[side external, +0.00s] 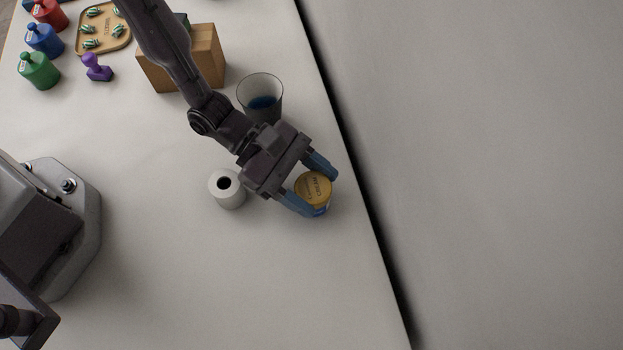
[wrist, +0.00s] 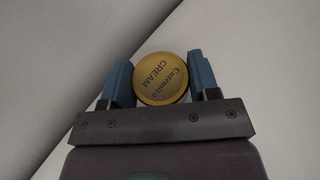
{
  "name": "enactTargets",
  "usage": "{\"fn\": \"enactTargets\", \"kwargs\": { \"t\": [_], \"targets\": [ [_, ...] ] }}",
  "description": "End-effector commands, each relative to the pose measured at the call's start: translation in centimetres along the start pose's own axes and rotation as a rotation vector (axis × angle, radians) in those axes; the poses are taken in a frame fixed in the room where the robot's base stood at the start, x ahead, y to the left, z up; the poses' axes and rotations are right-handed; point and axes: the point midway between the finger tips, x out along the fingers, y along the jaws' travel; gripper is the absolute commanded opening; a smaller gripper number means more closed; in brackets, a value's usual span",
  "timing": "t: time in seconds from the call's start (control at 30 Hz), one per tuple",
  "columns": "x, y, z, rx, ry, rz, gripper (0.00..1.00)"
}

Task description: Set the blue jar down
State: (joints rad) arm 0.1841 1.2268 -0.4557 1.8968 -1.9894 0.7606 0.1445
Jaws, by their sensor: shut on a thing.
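In the wrist view, the jar's lid (wrist: 161,78) sits between the two fingers (wrist: 161,82). The jar is close to the counter's right edge. I cannot tell whether its base touches the counter.
A white roll (side external: 227,189) stands just left of my gripper. A glass with blue liquid (side external: 262,94) stands behind it. A wooden block (side external: 205,58), a purple stamp (side external: 97,68), a tray of sweets (side external: 103,28) and coloured weights (side external: 40,70) are farther back. The front counter (side external: 240,290) is clear.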

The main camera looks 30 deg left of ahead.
Motion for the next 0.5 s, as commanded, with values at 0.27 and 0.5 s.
{"fn": "enactTargets", "kwargs": {
  "t": [0.27, 0.5],
  "targets": [
    [0.04, 0.0, -0.11, 0.0, 0.0, 0.0, 0.81],
    [-0.3, 0.03, 0.15, 0.0, 0.001, 0.0, 0.81]
  ]
}}
